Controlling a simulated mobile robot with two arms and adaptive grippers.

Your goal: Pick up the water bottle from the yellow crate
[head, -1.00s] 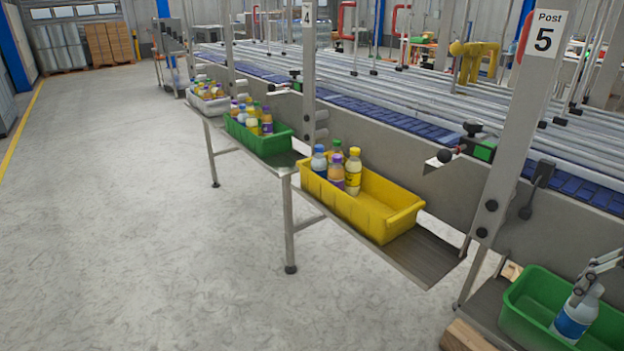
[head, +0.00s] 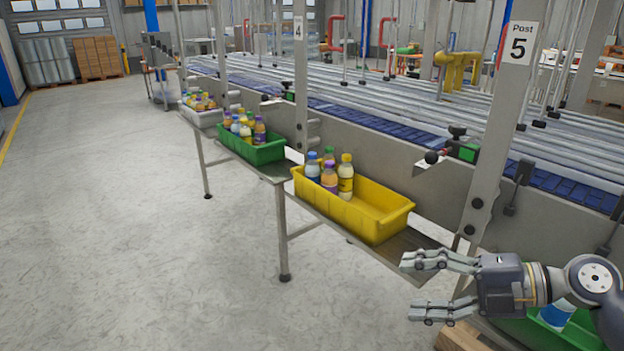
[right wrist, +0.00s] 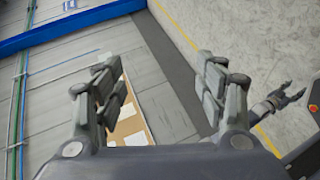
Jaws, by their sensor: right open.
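The yellow crate (head: 378,222) sits on the sloping metal shelf in the middle of the head view. Several bottles stand together at its left end. My right gripper (head: 410,288) is open and empty, right of and nearer than the crate. In the right wrist view its fingers (right wrist: 157,75) are apart. Another small gripper (right wrist: 287,97), apparently my left, shows there.
A green crate (head: 510,329) at lower right holds a blue-labelled bottle (head: 555,314), partly hidden by my right arm. Another green crate (head: 266,153) and a white crate (head: 203,118) stand farther left. The Post 5 upright (head: 497,130) rises behind my gripper. The left floor is clear.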

